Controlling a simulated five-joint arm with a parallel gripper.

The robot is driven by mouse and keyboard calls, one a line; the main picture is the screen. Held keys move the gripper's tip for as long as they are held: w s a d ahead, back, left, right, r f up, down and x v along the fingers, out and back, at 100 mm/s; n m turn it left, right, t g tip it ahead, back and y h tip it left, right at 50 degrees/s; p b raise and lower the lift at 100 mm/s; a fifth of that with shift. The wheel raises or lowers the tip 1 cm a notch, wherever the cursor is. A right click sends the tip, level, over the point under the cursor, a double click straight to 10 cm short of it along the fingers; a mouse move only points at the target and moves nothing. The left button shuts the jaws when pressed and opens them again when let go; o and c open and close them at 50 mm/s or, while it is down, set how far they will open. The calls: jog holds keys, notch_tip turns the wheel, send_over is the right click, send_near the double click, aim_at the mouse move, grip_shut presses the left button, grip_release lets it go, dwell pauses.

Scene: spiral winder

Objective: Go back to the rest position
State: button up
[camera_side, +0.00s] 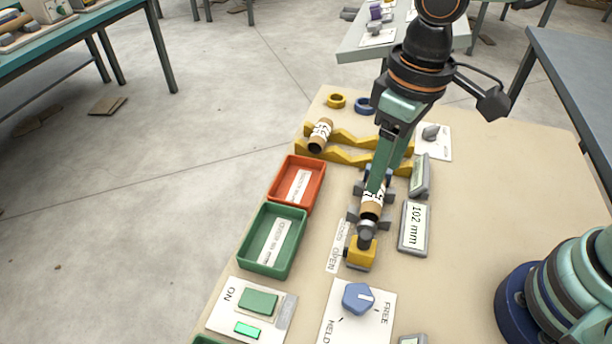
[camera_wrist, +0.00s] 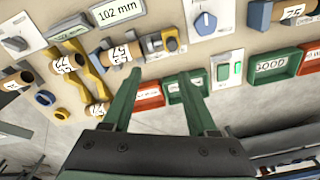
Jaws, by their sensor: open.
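My gripper (camera_side: 378,182) reaches down over the winder in the side view, its green fingers overlapping a labelled cardboard tube (camera_side: 372,203). The wrist view shows the fingers (camera_wrist: 158,88) spread wide with nothing between them. There the tube (camera_wrist: 122,53) lies in the winder, beyond the left fingertip and apart from it. A yellow block (camera_side: 361,254) stands at the tube's near end. In the side view my fingers hide part of the winder and the tube's far end.
A yellow zigzag rack (camera_side: 345,158) holds another tube (camera_side: 320,135). Red (camera_side: 290,205) and green (camera_side: 262,268) trays line the left edge. A 102 mm display (camera_side: 414,228), a FREE/HELD knob (camera_side: 357,297) and an ON switch (camera_side: 258,300) stand nearby.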

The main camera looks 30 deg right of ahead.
jog(key=w+d+r+m+t, duration=0.1)
jog(key=d+r+m+t, duration=0.1)
jog(key=d, duration=0.7)
jog(key=w+d+r+m+t, duration=0.1)
jog(key=d+r+m+t, duration=0.1)
jog(key=d, duration=0.8)
notch_tip(320, 180, up, 2)
jog(key=shift+r+m+t, duration=0.1)
jog(key=shift+m+t, duration=0.3)
jog(key=shift+t, duration=0.1)
